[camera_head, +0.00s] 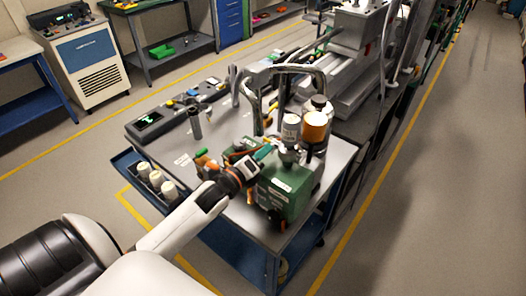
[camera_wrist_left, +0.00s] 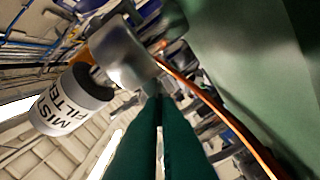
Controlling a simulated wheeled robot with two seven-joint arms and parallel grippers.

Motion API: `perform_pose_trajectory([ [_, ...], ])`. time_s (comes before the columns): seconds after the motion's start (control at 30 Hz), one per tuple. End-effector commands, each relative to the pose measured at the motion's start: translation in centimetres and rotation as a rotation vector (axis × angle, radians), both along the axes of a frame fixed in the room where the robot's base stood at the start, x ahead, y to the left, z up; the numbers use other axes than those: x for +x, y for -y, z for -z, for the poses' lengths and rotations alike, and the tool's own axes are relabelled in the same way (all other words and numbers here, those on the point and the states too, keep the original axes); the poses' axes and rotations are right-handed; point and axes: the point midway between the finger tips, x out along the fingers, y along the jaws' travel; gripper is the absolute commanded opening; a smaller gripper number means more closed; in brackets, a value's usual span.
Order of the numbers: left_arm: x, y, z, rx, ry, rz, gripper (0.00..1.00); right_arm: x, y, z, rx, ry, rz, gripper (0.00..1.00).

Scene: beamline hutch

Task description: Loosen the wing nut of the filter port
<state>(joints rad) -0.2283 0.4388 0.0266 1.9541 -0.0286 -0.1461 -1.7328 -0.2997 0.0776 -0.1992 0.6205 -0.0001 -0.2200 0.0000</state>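My left gripper (camera_head: 265,152) reaches in from the left to the upper side of a green pump (camera_head: 286,188) on a cart. Its two dark green fingers (camera_wrist_left: 158,100) lie close together in the wrist view, with a thin gap between them. I cannot tell whether they hold anything. Just past their tips is a shiny metal fitting (camera_wrist_left: 122,55). A light grey cylinder labelled MIST FILTER (camera_wrist_left: 68,100) sits beside it; a similar grey cylinder (camera_head: 291,127) stands above the pump in the head view. I cannot make out the wing nut. My right gripper is not in view.
An orange-brown container (camera_head: 315,127) stands close behind the pump. A curved metal hose (camera_head: 300,70) rises behind. An orange cable (camera_wrist_left: 215,103) runs beside the fingers. White-capped bottles (camera_head: 156,179) sit in a blue side tray.

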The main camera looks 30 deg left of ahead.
Motion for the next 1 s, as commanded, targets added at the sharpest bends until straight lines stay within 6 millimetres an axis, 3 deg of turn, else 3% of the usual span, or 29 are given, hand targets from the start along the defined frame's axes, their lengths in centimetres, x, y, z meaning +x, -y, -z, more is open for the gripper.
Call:
perform_pose_trajectory([
  [0.37, 0.0, -0.1, -0.1, -0.156, -0.012, -0.001, 0.00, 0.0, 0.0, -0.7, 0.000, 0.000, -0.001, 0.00],
  [1.0, 0.1, -0.1, 0.1, -0.749, -0.054, -0.002, 0.00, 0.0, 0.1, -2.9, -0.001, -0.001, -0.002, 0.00],
])
